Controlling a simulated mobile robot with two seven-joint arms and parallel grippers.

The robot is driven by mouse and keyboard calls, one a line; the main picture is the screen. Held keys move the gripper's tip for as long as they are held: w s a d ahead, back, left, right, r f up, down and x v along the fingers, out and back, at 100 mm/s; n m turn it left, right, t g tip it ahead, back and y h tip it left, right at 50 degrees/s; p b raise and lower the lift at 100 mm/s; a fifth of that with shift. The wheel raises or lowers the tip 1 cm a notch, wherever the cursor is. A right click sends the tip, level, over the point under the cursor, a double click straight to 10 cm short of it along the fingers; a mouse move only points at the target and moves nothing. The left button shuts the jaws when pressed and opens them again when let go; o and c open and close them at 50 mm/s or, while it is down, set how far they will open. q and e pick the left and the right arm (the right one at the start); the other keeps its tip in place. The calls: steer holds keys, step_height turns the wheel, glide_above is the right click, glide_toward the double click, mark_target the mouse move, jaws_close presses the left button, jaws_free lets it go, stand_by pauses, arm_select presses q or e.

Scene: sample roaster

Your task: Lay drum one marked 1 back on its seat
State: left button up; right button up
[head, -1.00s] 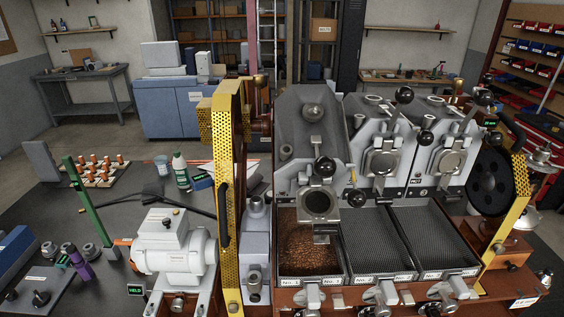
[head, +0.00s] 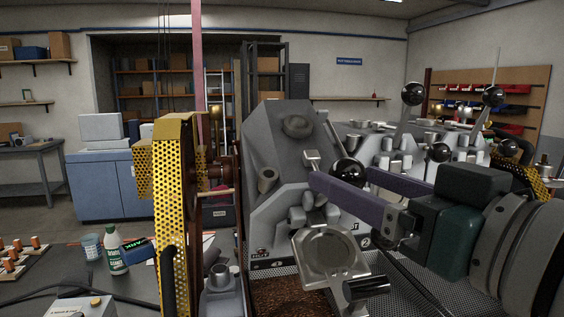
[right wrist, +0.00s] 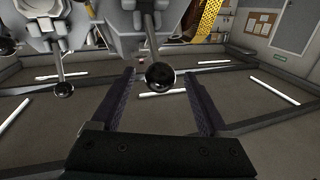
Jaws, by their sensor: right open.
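Drum one is the leftmost grey roaster unit (head: 285,165). It appears tipped forward, its round front door (head: 330,252) hanging low over the bean tray. My right gripper (head: 340,180) reaches in from the right with purple fingers. It is open, one finger on each side of the knob, with gaps in the right wrist view (right wrist: 159,72). My left gripper is not in view.
A yellow perforated guard (head: 178,220) stands left of drum one. Roasted beans (head: 285,299) lie in the tray below. A bottle (head: 115,250) stands on the left bench.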

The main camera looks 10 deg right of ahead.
mark_target(298, 181)
steer(key=shift+p+x, duration=0.45)
steer(key=shift+x, duration=2.1)
jaws_close()
